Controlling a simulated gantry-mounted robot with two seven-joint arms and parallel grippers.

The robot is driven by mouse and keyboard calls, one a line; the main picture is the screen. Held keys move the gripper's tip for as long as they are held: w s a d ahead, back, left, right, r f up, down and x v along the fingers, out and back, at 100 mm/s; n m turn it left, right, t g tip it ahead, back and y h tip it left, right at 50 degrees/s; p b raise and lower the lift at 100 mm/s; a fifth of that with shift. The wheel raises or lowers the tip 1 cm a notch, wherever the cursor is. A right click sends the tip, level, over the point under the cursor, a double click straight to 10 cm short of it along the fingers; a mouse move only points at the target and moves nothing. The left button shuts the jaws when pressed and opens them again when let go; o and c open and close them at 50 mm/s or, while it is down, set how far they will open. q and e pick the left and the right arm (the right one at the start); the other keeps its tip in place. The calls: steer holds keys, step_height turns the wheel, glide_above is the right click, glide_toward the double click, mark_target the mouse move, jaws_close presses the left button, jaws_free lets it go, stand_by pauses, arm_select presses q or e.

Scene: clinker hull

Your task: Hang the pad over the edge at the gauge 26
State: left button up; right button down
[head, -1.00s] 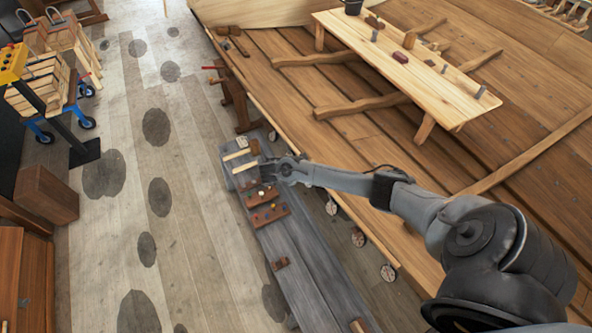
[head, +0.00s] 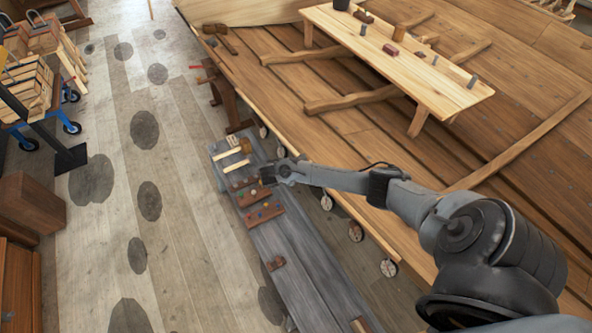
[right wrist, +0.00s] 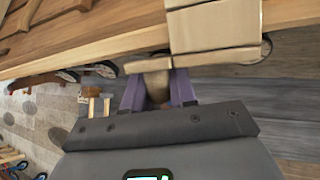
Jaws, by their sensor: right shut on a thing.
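My right gripper (head: 268,176) is shut, low over the grey bench and beside the hull's long edge (head: 300,170). My left gripper is not in view.
The grey bench (head: 300,270) carries brown racks with coloured pegs (head: 262,214) and pale wood strips (head: 236,167). A plank table (head: 440,85) with small items stands on the hull boards. The floor (head: 185,240) left of the bench is mostly clear.

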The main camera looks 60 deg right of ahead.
steer(key=shift+d+f, duration=0.1)
steer(key=shift+f, duration=0.1)
stand_by(0.6)
steer(key=c, duration=0.8)
jaws_free()
steer(key=shift+a+r, duration=0.3)
steer(key=shift+p+v, duration=0.3)
steer(key=shift+v, duration=4.65)
steer(key=shift+s, duration=0.1)
